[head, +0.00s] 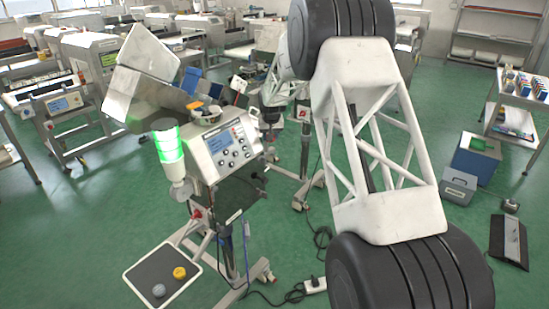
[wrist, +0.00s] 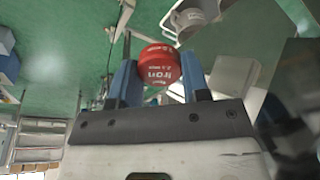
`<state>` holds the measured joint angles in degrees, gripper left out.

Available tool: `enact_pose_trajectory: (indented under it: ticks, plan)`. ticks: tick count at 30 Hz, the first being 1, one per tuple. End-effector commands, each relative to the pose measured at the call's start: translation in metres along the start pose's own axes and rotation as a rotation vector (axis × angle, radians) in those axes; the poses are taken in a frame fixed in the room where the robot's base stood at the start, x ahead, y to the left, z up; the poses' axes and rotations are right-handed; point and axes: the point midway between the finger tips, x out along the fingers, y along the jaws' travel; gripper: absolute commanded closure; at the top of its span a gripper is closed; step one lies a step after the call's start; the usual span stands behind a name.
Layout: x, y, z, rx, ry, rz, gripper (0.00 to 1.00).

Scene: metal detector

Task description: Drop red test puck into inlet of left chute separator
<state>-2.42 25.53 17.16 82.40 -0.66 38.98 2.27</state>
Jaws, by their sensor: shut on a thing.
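The red puck (wrist: 158,65), with white lettering, is held between the two blue fingers of my gripper (wrist: 160,80) in the wrist view. I cannot make out the puck in the head view, where my arm's end is small and partly hidden. The separator (head: 225,150) stands left of my arm in the head view, with a control panel and a lit green beacon (head: 167,145). A metal chute (head: 145,95) slopes at its upper left. I cannot clearly tell the inlet opening from here.
A low tray (head: 140,278) in front of the separator holds a yellow puck (head: 179,273) and a grey puck (head: 158,291). Cables and a power strip (head: 314,286) lie on the green floor. A blue box (head: 480,157) and a shelf cart stand at right. Other machines fill the back.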

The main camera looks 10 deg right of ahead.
Motion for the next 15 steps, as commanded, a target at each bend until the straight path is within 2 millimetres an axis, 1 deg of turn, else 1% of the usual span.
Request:
enact_pose_trajectory:
  ticks: [1,5,6,11,15]
  plan:
    - [-0.016,-0.003,-0.010,-0.002,0.016,-0.001,0.80]
    - [-0.054,-0.012,-0.031,-0.009,0.048,-0.003,0.80]
    - [-0.066,-0.015,-0.037,-0.011,0.060,-0.003,0.80]
    - [-0.114,-0.032,-0.060,-0.025,0.105,-0.008,0.80]
    - [-0.155,-0.051,-0.075,-0.042,0.150,-0.015,0.80]
